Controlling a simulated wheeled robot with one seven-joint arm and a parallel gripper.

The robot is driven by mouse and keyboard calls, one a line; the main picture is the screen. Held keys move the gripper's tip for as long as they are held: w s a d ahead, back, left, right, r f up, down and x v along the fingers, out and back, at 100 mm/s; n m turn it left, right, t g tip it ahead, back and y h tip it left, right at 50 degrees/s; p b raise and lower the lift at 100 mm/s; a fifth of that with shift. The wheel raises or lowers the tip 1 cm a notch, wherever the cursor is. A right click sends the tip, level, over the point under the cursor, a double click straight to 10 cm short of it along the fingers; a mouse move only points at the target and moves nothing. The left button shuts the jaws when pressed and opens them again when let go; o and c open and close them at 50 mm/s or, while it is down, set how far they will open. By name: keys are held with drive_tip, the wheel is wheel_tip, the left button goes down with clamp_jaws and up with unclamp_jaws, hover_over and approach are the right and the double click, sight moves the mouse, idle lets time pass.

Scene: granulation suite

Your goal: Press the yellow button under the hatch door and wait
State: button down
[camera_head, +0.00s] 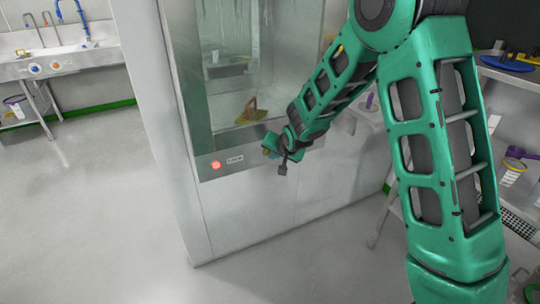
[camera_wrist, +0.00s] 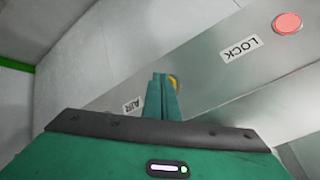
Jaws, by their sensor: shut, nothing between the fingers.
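The hatch door (camera_head: 231,65) is a glass pane in a pale metal frame in the head view; it looks closed. The yellow button (camera_wrist: 174,82) shows in the wrist view on the metal panel below it, partly hidden behind my fingers. My gripper (camera_wrist: 160,76) is shut and empty, with its fingertips right in front of the button. I cannot tell whether they touch it. In the head view my gripper (camera_head: 269,148) is at the panel under the glass, and I cannot make out the button there.
On the same panel are a lit red button or lamp (camera_wrist: 287,23), a LOCK label (camera_wrist: 241,48) and an AIR label (camera_wrist: 132,105). A yellow-brown object (camera_head: 251,112) is behind the glass. A sink (camera_head: 62,62) stands far left. The floor on the left is clear.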

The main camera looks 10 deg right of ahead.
drive_tip(key=shift+s, duration=0.1)
drive_tip(key=shift+s+d, duration=0.25)
drive_tip(key=shift+s, duration=0.5)
drive_tip(key=shift+s+d, duration=0.25)
drive_tip(key=shift+s, duration=0.55)
drive_tip(key=shift+s+d, duration=0.2)
drive_tip(key=shift+s, duration=0.6)
drive_tip(key=shift+s+d, duration=0.25)
drive_tip(key=shift+s, duration=0.55)
